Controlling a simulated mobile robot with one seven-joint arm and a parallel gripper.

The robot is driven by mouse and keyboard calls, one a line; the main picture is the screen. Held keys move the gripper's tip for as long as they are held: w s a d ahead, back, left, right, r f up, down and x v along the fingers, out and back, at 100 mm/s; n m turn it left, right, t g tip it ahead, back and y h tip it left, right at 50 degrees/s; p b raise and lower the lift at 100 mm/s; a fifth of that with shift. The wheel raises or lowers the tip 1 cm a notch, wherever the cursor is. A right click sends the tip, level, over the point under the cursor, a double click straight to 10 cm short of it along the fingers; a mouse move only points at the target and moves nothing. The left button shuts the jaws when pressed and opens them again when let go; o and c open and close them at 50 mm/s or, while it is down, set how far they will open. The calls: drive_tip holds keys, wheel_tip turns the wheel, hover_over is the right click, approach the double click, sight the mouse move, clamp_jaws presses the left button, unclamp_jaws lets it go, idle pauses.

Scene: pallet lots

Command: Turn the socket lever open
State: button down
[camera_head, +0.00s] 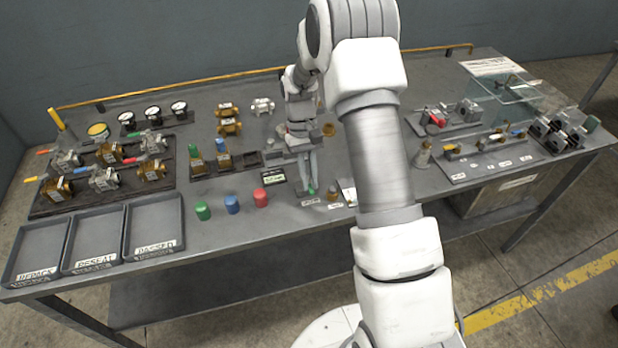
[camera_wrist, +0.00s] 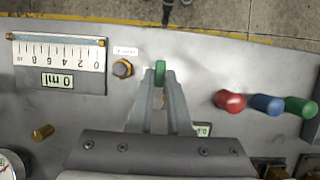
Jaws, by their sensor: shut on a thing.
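My gripper (camera_wrist: 161,76) points down at the front middle of the bench, with its fingers closed around a slim green piece (camera_wrist: 160,70) that looks like a lever handle. The fingers hide most of its lower part, and I cannot make out the socket under it. In the head view my gripper (camera_head: 308,184) is low over the bench near the front edge, with the green piece (camera_head: 311,190) at its tips. A brass hex fitting (camera_wrist: 123,68) with a small label stands beside the gripper, apart from it.
Red (camera_head: 261,198), blue (camera_head: 232,204) and green (camera_head: 203,210) caps stand near the front edge. A scale plate (camera_wrist: 60,52) reading 0 ml is close to the fitting. Labelled trays (camera_head: 153,226) and a board of valves (camera_head: 105,176) fill the left. Fixtures (camera_head: 487,147) occupy the right.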

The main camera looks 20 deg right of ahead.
drive_tip(key=c, duration=0.8)
unclamp_jaws()
drive_tip(key=shift+c, duration=0.2)
drive_tip(key=v, duration=1.7)
drive_tip(key=shift+r+p, duration=0.3)
